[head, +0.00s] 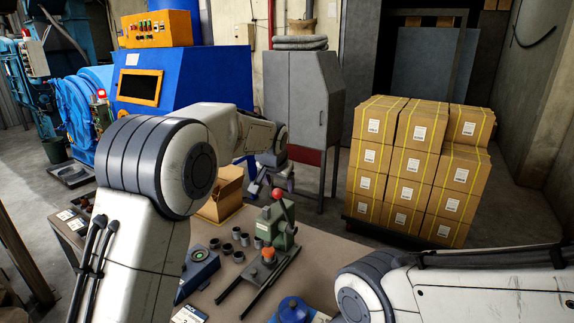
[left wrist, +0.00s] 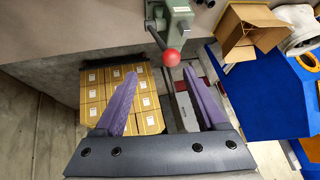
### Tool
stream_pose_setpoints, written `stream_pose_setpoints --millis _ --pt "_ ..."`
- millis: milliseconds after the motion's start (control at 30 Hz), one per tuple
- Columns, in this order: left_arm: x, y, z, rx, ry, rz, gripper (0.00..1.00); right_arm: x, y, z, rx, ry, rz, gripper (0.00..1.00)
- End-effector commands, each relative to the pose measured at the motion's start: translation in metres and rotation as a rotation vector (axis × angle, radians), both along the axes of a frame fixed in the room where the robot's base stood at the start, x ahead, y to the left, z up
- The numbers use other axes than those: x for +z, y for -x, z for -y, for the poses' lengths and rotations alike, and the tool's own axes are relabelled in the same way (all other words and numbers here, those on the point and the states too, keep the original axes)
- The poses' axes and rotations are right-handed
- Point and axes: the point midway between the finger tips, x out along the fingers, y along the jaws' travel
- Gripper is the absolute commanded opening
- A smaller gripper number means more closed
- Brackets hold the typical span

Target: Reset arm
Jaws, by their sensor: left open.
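My left arm (head: 150,170) rises from the lower left of the head view and bends over toward the middle. My left gripper (head: 268,184) is at its far end, above the far side of the workbench. In the left wrist view the purple fingers of my left gripper (left wrist: 160,88) are spread apart with nothing between them. My right arm (head: 470,291) reaches in from the lower right, and its gripper is out of the frame.
The workbench (head: 228,287) carries a green press (head: 280,222) with a red knob, an open cardboard box (head: 222,196), several dark cups (head: 226,248) and a blue round part (head: 293,309). Stacked cartons (head: 420,165) stand behind at the right, near a grey cabinet (head: 303,95).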

Motion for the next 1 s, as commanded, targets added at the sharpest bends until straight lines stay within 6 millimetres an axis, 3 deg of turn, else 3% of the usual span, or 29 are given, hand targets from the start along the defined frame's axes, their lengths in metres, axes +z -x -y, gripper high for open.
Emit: stream_pose_setpoints --millis 167,300,500,600,700,800,1000 --pt "-0.020 0.104 0.046 -0.083 0.020 -0.138 0.73 -0.016 0.000 0.000 0.000 0.000 0.000 0.00" --pt "-0.044 0.208 0.065 -0.152 0.024 -0.275 0.73 -0.028 0.000 0.000 0.000 0.000 0.000 0.00" --pt "-0.086 0.349 0.057 -0.237 0.004 -0.459 0.73 -0.041 0.000 0.000 0.000 0.000 0.000 0.00" --pt "-0.104 0.402 0.044 -0.266 -0.010 -0.530 0.73 -0.046 0.000 0.000 0.000 0.000 0.000 0.00" --pt "-0.118 0.436 0.033 -0.285 -0.022 -0.578 0.73 -0.049 0.000 0.000 0.000 0.000 0.000 0.00" --pt "-0.124 0.454 0.026 -0.295 -0.029 -0.605 0.73 -0.050 0.000 0.000 0.000 0.000 0.000 0.00" --pt "-0.126 0.460 0.023 -0.296 -0.033 -0.615 0.73 -0.050 0.000 0.000 0.000 0.000 0.000 0.00"
